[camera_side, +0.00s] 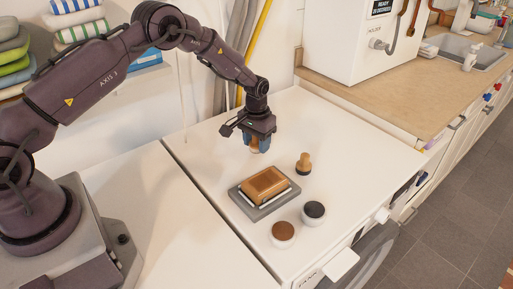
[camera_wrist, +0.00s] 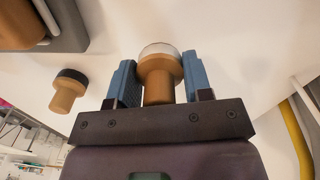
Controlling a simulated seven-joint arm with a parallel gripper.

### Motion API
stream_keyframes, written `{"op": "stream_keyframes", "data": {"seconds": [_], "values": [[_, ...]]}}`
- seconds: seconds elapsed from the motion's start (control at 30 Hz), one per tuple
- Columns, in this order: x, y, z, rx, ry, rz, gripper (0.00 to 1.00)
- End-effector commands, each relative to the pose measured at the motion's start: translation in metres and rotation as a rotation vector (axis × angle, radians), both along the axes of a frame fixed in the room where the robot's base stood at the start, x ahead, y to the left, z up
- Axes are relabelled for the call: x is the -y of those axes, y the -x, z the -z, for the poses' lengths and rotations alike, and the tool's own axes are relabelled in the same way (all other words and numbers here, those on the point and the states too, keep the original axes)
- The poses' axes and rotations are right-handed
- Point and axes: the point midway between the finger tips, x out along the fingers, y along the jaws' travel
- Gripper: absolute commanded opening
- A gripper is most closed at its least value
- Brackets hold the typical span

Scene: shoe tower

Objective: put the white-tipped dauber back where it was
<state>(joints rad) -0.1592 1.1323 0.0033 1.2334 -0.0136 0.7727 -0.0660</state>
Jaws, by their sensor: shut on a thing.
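My gripper (camera_side: 258,149) is over the white worktop, behind the brown block. Its blue fingers are shut on the white-tipped dauber (camera_wrist: 160,78). In the wrist view, the dauber's wooden body sits between the fingers (camera_wrist: 158,84) and its white tip faces away from the gripper. In the side view, the fingers hide most of the held dauber, and I cannot tell if it touches the worktop. A second, dark-tipped dauber (camera_side: 304,162) stands on its dark end to the right of my gripper. It also shows in the wrist view (camera_wrist: 68,91).
A tan block (camera_side: 265,184) rests on a grey tray (camera_side: 245,204) in front of my gripper. A brown-topped tin (camera_side: 283,232) and a black-topped tin (camera_side: 314,210) stand near the front edge. The worktop behind and left of the tray is clear.

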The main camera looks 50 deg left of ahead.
Motion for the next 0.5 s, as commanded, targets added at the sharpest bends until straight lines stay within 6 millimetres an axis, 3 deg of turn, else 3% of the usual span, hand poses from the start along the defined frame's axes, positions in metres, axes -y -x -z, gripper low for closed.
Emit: {"op": "stream_keyframes", "data": {"seconds": [0.13, 0.5], "values": [[0.0, 0.001, 0.021, -0.003, 0.001, 0.0, 0.27], [0.0, 0.001, 0.026, -0.002, 0.0, 0.0, 0.27]]}}
